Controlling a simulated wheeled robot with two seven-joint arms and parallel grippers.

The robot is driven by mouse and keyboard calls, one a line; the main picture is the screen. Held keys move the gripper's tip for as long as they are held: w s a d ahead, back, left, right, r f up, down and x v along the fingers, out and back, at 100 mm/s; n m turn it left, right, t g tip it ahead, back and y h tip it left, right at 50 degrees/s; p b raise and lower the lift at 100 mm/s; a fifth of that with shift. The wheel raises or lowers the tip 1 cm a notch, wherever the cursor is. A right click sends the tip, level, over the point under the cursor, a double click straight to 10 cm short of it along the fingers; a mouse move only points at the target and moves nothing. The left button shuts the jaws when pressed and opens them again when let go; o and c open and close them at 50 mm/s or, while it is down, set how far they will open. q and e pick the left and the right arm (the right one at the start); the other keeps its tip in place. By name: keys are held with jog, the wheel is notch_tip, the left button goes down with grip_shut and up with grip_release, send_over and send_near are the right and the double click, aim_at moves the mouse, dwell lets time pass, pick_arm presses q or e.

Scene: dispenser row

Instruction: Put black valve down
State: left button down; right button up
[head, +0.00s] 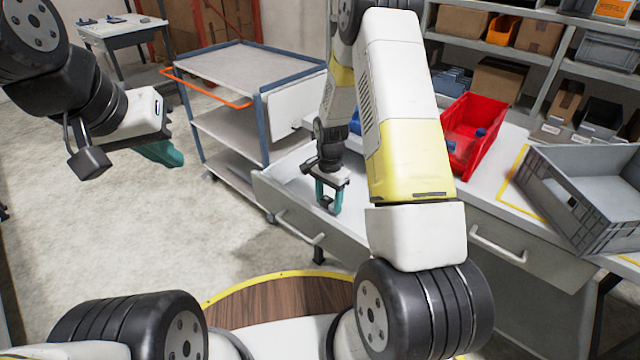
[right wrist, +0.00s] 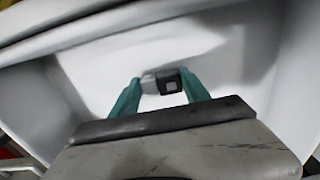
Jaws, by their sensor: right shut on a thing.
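The black valve (right wrist: 168,81) is dark with a light grey end and lies between the two teal fingers of my right gripper (right wrist: 158,88) in the right wrist view. The white inside of an open drawer (right wrist: 215,45) is around and behind it. In the head view my right gripper (head: 329,199) points down into the open drawer (head: 285,172) below the worktop, with the valve small and dark between its fingers. Whether the valve touches the drawer floor I cannot tell. My left gripper (head: 163,152) hangs over the floor at the left; its fingers are seen edge-on.
A red bin (head: 474,135) holding blue items and a grey crate (head: 590,190) stand on the worktop at the right. A grey trolley (head: 240,75) with an orange handle stands behind the drawer. Shelves with boxes are at the back right.

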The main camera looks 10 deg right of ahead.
jog(key=shift+f, duration=0.65)
jog(key=shift+f, duration=0.1)
jog(key=o, duration=1.4)
